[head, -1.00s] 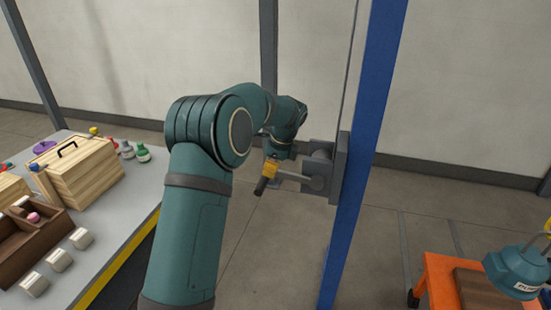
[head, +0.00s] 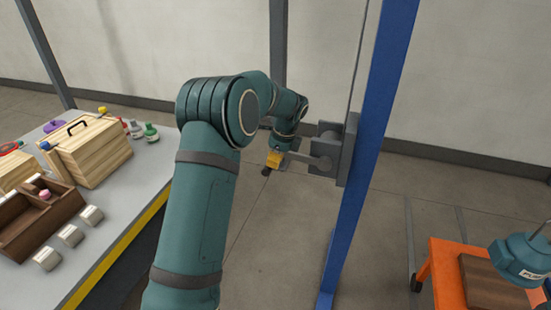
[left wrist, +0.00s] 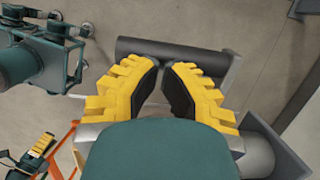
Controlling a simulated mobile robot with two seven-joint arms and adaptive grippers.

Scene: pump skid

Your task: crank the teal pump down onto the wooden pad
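My left gripper (head: 272,163) is at the crank handle (head: 265,171), left of the grey hub (head: 326,148) on the blue post. In the left wrist view its yellow fingers (left wrist: 164,68) lean inward, with a small gap between the tips. The dark crank handle (left wrist: 165,47) runs crosswise at the tips; whether they clamp it is unclear. The teal pump (head: 524,260) hangs at the right, near and apparently over the wooden pad (head: 485,287). Any gap between them is unclear.
The pad lies on an orange cart (head: 445,262). At the left, a table (head: 147,192) with a yellow-striped edge holds a wooden box (head: 95,150), a brown tray (head: 30,232), pale blocks and small bottles. Floor between table and post is clear.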

